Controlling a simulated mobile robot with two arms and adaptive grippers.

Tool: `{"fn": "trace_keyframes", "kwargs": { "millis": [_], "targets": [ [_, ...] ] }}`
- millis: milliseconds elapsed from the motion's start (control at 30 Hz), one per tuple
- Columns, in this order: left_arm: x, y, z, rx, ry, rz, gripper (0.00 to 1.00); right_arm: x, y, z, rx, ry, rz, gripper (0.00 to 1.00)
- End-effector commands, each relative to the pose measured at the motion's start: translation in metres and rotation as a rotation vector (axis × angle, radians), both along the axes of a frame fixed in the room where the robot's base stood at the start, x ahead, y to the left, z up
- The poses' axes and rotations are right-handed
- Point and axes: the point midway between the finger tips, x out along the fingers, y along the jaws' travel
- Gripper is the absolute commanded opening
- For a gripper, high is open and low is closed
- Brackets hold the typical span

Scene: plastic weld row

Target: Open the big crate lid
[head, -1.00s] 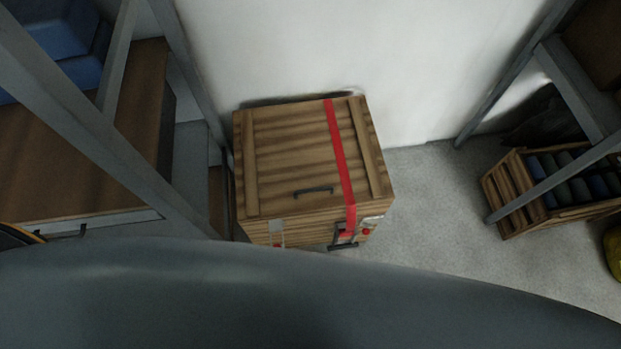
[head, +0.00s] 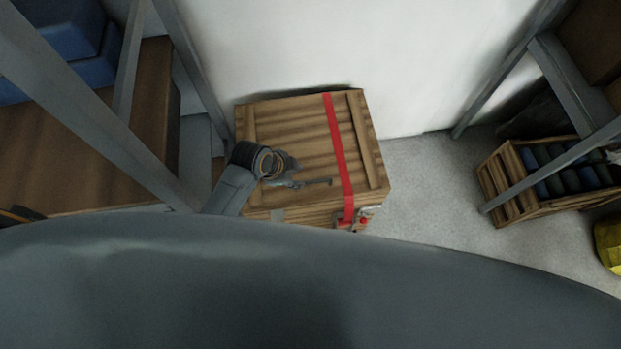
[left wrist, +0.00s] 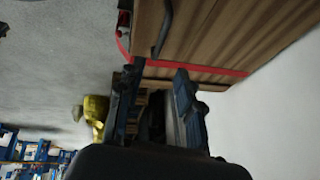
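The big wooden crate stands on the floor against the white wall, and its slatted lid (head: 290,125) is down. A red strap (head: 338,150) runs across the lid. A dark lid handle (head: 318,182) is near the front edge; it also shows in the left wrist view (left wrist: 163,30). My left gripper (head: 289,175) is over the lid beside the left end of the handle. In the left wrist view its two fingers (left wrist: 158,70) are apart with nothing gripped, and the handle is beyond their tips. A metal latch (head: 358,217) with red parts is at the front right. My right gripper is out of view.
A wooden box of bottles (head: 510,180) sits under a rack on the right, near a yellow object (head: 609,243). Bare floor (head: 430,190) lies right of the crate.

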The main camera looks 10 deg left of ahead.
Motion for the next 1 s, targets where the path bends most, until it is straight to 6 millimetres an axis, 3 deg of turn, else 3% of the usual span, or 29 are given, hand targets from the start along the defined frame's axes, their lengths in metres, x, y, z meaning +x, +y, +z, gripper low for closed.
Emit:
{"fn": "trace_keyframes", "kwargs": {
  "millis": [200,500,700,1000],
  "targets": [
    [0.013,-0.014,-0.042,-0.002,0.002,0.004,0.36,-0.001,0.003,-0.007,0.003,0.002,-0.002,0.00],
    [0.028,-0.029,-0.088,-0.001,0.002,0.005,0.36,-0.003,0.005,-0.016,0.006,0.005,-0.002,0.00],
    [0.032,-0.034,-0.101,0.000,-0.001,0.004,0.36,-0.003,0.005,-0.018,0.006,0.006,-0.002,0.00],
    [0.033,-0.035,-0.103,0.000,-0.001,0.004,0.36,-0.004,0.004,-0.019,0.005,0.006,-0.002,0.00]
  ]
}}
